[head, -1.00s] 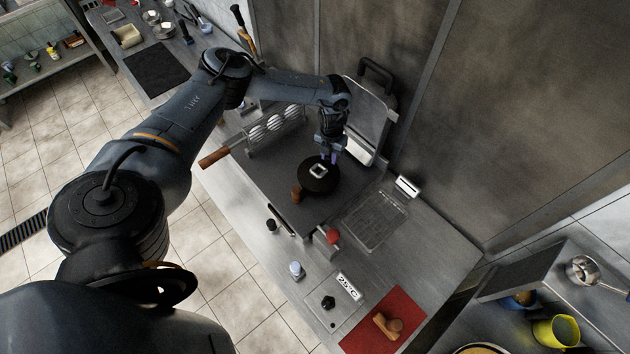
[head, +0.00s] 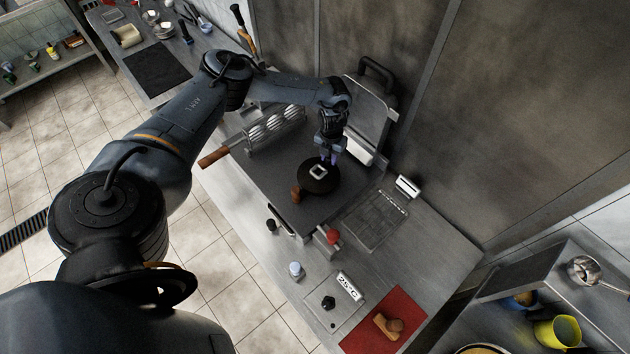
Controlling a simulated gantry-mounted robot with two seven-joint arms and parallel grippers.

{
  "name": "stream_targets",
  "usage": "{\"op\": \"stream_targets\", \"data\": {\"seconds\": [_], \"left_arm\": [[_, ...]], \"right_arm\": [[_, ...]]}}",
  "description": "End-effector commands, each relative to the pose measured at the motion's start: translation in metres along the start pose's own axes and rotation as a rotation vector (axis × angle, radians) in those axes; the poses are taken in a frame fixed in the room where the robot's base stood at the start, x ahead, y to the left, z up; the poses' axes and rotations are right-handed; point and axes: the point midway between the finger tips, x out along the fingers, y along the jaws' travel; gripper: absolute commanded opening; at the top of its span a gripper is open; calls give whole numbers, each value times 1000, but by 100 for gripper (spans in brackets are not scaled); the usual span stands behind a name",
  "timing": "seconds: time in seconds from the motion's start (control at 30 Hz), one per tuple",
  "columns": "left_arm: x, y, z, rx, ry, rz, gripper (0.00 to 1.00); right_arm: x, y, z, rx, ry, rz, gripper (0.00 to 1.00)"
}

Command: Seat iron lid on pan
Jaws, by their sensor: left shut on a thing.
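A dark round disc, which I take to be the iron lid (head: 323,184), lies over the griddle in the head view. A pale square loop (head: 317,172) shows on its top. A brown wooden handle (head: 296,194) sticks out at its lower left edge. The pan cannot be told apart from the lid at this size. My left gripper (head: 328,160) points down at the disc's far edge, with its fingers shut beside the pale loop. The exact grip is too small to see. My right gripper is not in view.
A raised press plate with a black handle (head: 378,72) stands behind. A red knob (head: 333,236) and a red mat (head: 385,320) lie toward the front right.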

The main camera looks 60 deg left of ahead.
Motion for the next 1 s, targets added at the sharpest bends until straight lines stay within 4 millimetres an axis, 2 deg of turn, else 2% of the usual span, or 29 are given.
{"op": "stream_targets", "data": {"seconds": [0.2,0.23,0.4,0.83,1.0], "left_arm": [[1,0,0,0,-1,0,0],[1,0,0,0,-1,0,32],[1,0,0,0,0,0,58],[0,0,0,0,0,0,59],[-9,0,1,-2,-1,-2,59]], "right_arm": [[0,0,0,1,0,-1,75],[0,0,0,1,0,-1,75],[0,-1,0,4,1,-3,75],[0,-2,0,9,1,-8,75],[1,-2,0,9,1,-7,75]]}}
